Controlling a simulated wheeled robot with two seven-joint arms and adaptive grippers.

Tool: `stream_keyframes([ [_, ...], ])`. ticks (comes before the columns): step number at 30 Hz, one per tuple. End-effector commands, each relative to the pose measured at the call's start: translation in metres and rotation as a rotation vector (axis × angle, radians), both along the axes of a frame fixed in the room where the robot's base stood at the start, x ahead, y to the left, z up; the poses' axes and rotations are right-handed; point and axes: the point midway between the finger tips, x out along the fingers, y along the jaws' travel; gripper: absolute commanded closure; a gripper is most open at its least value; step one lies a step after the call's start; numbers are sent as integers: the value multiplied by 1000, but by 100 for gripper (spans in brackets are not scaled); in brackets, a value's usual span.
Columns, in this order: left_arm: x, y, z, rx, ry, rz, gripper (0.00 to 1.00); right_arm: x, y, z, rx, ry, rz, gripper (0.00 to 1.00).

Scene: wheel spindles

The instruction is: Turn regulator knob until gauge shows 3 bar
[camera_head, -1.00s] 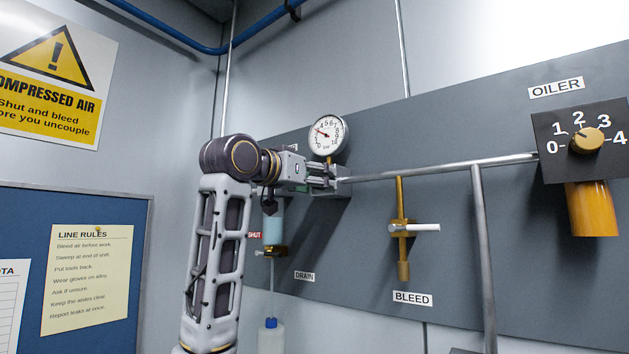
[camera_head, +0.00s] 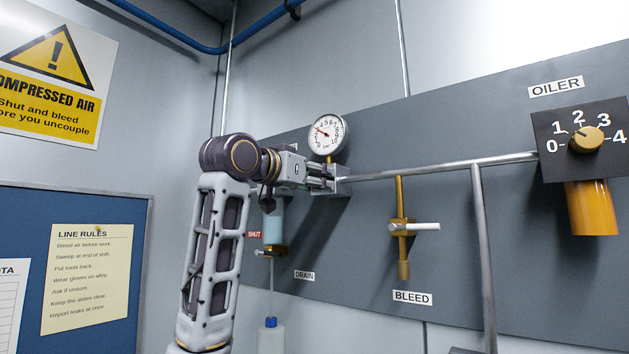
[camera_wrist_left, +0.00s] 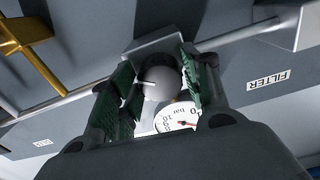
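The regulator knob (camera_wrist_left: 161,83) is a grey round knob with a white mark, seen in the left wrist view below a grey block. My left gripper (camera_wrist_left: 160,90) has a green-padded finger close against each side of it and looks shut on it. In the head view, my left gripper (camera_head: 320,178) reaches the regulator from the left and hides the knob. The white round gauge (camera_head: 327,134) sits just above. Its needle points up and left, on the low side of the dial; the exact value is too small to read. The wrist view shows part of the gauge (camera_wrist_left: 172,118). My right gripper is not in view.
A grey pipe (camera_head: 440,169) runs right from the regulator to the oiler dial (camera_head: 587,139). A brass bleed valve (camera_head: 403,238) hangs below the pipe. The filter bowl (camera_head: 273,226) and its drain stand just below my left wrist.

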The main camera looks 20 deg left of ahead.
Motion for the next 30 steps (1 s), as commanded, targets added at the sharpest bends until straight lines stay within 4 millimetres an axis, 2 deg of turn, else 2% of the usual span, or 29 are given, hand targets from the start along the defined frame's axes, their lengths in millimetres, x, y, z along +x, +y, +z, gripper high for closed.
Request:
stream_keyframes([
  [3,0,0,0,0,0,0,37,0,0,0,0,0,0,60],
  [17,-4,1,0,0,1,0,37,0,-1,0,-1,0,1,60],
  [23,-18,7,0,0,-1,0,37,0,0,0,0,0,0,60],
  [30,-47,18,0,0,-1,1,37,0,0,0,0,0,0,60],
])
